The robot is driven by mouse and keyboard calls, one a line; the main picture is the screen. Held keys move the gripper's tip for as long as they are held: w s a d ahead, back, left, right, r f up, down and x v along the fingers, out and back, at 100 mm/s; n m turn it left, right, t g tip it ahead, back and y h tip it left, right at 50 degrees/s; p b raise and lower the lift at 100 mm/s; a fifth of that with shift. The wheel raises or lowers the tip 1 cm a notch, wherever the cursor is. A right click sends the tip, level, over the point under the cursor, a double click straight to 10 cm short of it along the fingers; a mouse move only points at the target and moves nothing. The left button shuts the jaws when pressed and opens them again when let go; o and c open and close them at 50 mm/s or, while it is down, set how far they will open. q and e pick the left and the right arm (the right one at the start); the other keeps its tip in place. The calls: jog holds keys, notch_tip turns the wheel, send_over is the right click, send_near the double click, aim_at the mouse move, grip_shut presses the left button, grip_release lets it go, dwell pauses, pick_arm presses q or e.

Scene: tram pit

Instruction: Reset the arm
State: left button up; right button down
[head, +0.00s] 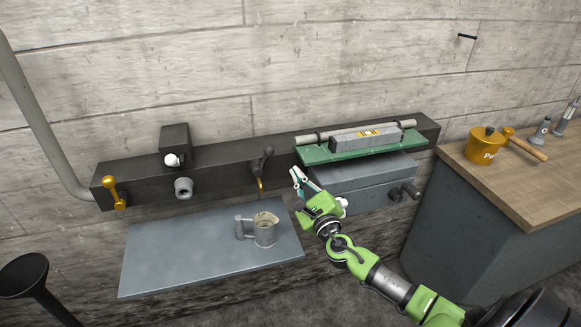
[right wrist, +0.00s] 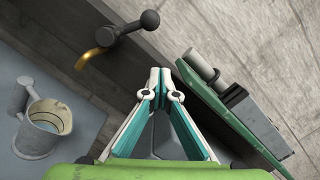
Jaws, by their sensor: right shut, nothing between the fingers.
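My right gripper (head: 299,177) shows in the head view, its arm coming in from the lower right. It is shut and empty, with its fingertips together in the right wrist view (right wrist: 167,76). It is in front of the dark wall beam (head: 225,165), between the brass spout (head: 260,186) and the green shelf (head: 349,149). My left gripper is in neither view.
A grey metal jug (head: 264,234) stands on the grey plate (head: 165,257), left of my gripper. A level (head: 366,137) lies on the green shelf, above a grey box (head: 362,178). A wooden worktop (head: 520,178) holds an orange pot (head: 486,147) at right.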

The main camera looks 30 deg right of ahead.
jog(key=shift+v, duration=0.9)
jog(key=s+d+f+m+g, duration=0.1)
jog(key=s+f+m+g, duration=0.15)
jog(key=f, duration=0.45)
jog(key=s+d+f+m+g, duration=0.1)
jog(key=f+m, duration=0.3)
jog(key=f, duration=0.4)
jog(key=s+d+f+m+g, duration=0.1)
jog(key=s+f+m+g, duration=0.1)
jog(key=f+m, duration=0.35)
jog(key=s+a+f+m+g+b, duration=0.1)
jog(key=s+f+m+g, duration=0.25)
jog(key=s+f, duration=0.55)
jog(key=s+a+f+m+g+b, duration=0.15)
jog(key=s+f+m, duration=0.35)
jog(key=f, duration=0.9)
jog(key=s+a+f+m+g+y, duration=0.1)
jog(key=s+a+f+m, duration=0.4)
jog(key=s, duration=0.6)
jog(key=s+a+f+m+g+y, duration=0.1)
jog(key=s+a+f+m+g, duration=0.3)
jog(key=s+f+m, duration=0.3)
jog(key=s+a+f+m+g+y, duration=0.1)
jog(key=s+a+f+m, duration=0.5)
jog(key=s, duration=1)
jog(key=shift+a+m+g, duration=0.2)
jog(key=shift+m+g, duration=0.25)
jog(key=shift+g, duration=0.4)
jog(key=shift+f, duration=0.15)
